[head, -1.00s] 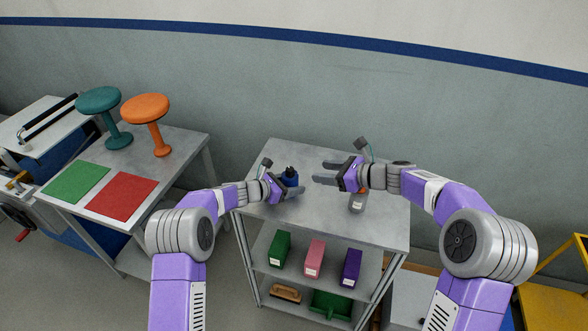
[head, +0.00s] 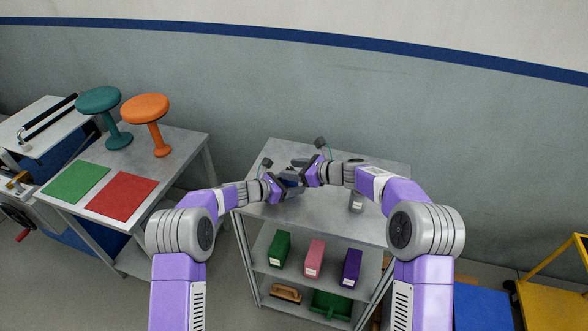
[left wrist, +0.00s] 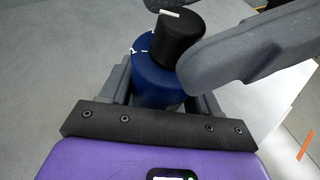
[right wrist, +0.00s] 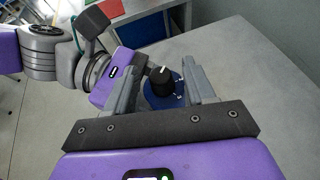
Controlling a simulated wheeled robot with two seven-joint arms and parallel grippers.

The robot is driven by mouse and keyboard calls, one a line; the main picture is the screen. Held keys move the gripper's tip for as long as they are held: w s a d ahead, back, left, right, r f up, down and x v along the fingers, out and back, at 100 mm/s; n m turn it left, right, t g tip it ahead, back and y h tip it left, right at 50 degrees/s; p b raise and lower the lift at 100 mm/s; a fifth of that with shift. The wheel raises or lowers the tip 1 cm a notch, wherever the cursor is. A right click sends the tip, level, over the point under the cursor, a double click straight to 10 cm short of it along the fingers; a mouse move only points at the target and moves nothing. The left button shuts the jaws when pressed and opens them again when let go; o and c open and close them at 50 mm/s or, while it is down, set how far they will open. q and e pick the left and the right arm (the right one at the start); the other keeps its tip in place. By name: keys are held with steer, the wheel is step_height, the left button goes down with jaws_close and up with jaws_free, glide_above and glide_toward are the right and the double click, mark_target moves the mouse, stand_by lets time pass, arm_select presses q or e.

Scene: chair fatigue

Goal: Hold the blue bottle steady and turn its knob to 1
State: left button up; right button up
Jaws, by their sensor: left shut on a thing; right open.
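The blue bottle (left wrist: 155,82) stands on the grey shelf top, with a black knob (left wrist: 178,35) on its top. A white pointer line shows on the knob, and white marks show on the blue top around it. My left gripper (head: 290,186) is shut on the bottle from the left. My right gripper (head: 298,170) is open and has come in from the right. In the right wrist view the knob (right wrist: 162,80) and the blue top (right wrist: 178,97) lie between its open fingers, apart from or only near them; contact cannot be told. In the head view the grippers mostly hide the bottle.
Green (head: 280,247), pink (head: 314,259) and purple (head: 351,267) boxes sit on the shelf below. A table with two stools stands at left. The right part of the top is mostly clear.

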steer(key=shift+c, duration=0.5)
jaws_close()
steer(key=shift+w+n+g+y, duration=0.2)
steer(key=shift+n+g+y, duration=0.4)
steer(key=shift+n+g, duration=0.4)
steer(key=shift+d+n+g, duration=0.1)
steer(key=shift+n+g, duration=0.4)
steer(key=shift+g, duration=0.1)
steer(key=shift+o, duration=0.5)
jaws_free()
